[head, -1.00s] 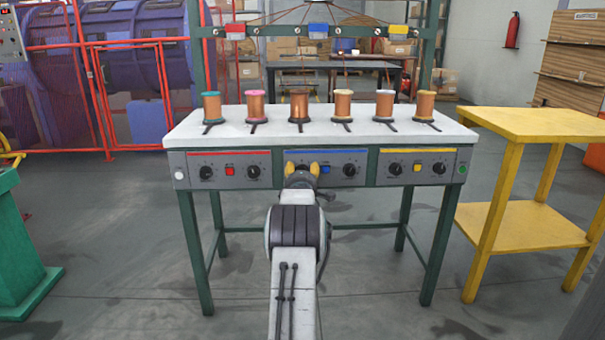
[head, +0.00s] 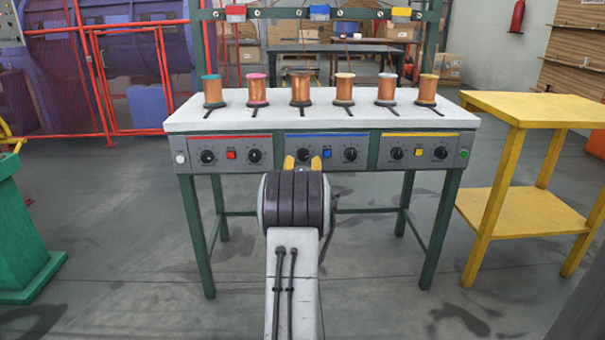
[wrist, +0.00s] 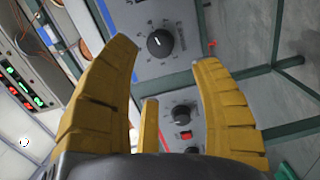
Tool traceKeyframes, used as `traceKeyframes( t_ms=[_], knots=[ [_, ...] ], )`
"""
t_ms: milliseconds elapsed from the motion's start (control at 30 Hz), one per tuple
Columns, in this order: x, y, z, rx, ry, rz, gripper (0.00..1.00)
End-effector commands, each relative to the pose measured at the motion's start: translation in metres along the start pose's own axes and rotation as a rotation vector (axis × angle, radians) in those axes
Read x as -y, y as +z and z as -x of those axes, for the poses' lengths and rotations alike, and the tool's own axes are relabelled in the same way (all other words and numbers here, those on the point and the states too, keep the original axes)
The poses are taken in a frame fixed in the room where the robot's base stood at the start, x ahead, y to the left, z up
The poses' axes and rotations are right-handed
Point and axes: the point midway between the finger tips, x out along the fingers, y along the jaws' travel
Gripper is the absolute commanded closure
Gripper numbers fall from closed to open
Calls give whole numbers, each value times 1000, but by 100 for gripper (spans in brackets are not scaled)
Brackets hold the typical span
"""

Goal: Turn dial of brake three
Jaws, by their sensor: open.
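The dial of brake three (head: 303,154) is the black left knob of the blue-striped panel, partly covered by my gripper in the head view. In the wrist view I take the black knob with a white pointer (wrist: 159,43) to be this dial; it shows beyond the fingers, towards the top of the gap. My gripper (head: 302,162) has yellow fingers, spread apart in the wrist view (wrist: 168,50) with nothing between them. The fingers point towards the panel. Whether they touch it cannot be told.
The blue button (head: 327,154) and another dial (head: 350,154) sit to the right. The red-striped panel (head: 231,154) is left, the yellow-striped one (head: 419,152) right. Copper spools stand on the white tabletop (head: 320,120). A yellow table (head: 540,107) stands at right.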

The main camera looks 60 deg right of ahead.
Motion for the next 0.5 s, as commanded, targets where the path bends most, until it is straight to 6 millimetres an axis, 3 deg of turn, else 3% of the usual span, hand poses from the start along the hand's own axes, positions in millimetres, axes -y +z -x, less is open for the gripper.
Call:
traceKeyframes(
  t_ms=[200,500],
  knots=[
    [0,0,22,0,0,0,42],
    [0,0,34,0,0,0,42]
  ],
)
